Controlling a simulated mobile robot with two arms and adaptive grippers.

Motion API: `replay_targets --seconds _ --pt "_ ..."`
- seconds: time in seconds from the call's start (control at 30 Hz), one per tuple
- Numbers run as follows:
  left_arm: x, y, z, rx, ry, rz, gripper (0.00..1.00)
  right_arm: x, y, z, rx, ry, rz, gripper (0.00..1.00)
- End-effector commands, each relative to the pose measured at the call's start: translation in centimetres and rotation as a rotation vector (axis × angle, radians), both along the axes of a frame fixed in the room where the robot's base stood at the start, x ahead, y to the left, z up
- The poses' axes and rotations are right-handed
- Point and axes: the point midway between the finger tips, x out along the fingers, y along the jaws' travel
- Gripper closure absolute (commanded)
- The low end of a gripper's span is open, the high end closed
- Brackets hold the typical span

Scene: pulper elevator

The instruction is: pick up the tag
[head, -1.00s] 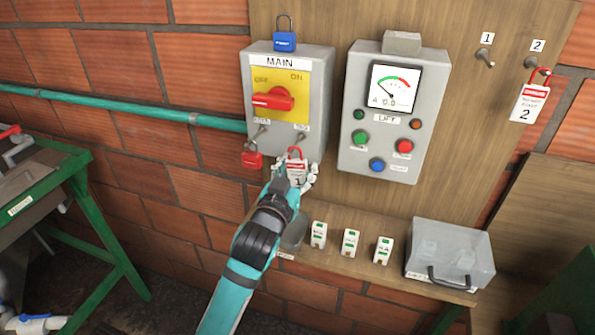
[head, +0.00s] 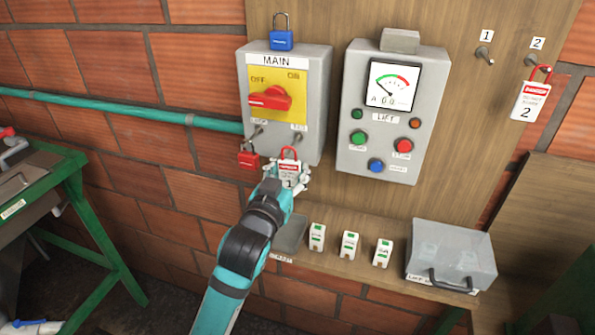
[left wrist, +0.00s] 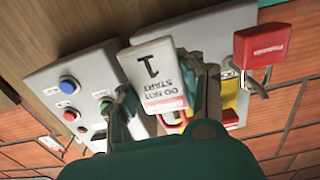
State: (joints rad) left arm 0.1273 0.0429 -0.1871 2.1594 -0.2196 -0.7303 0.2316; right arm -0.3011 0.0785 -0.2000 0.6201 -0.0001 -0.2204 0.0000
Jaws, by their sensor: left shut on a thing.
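A white and red tag marked 1 (head: 289,168) with a red loop is held below the MAIN box. My left gripper (head: 298,180) is shut on this tag. The tag's loop shows just below and left of the box's right-hand hook (head: 298,138) and looks clear of it. In the left wrist view the tag (left wrist: 155,75) appears upside down between the fingers, reading "DO NOT START". A second tag marked 2 (head: 528,101) hangs from a peg at the upper right. My right gripper is out of view.
The MAIN box (head: 247,100) has a red handle and a blue padlock (head: 281,40) on top. A red padlock (head: 248,157) hangs at its left hook. The LIFT box (head: 350,150) stands right of it. A shelf below holds several small blocks and a clear-lidded box (head: 450,253). Peg 1 (head: 485,56) is empty.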

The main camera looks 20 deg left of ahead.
Motion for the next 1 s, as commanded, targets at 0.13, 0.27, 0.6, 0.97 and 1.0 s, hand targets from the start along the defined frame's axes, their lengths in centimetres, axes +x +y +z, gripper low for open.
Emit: replay_targets --seconds 0.13,0.27,0.6,0.97,1.0 --pt "-3.5 0.1 -0.4 -0.001 -0.004 -0.002 0.87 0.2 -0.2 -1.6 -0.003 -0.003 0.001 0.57" --pt "-6.8 0.2 -0.3 -0.002 -0.004 -0.002 0.87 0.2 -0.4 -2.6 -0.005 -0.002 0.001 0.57" --pt "-12.1 0.5 0.7 -0.001 0.006 0.002 0.87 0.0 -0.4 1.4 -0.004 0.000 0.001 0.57" --pt "-15.4 0.6 0.3 -0.002 0.000 0.001 0.87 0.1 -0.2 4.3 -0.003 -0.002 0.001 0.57" --pt "-15.6 0.6 0.2 -0.001 -0.001 0.001 0.87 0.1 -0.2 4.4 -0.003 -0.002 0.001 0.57"
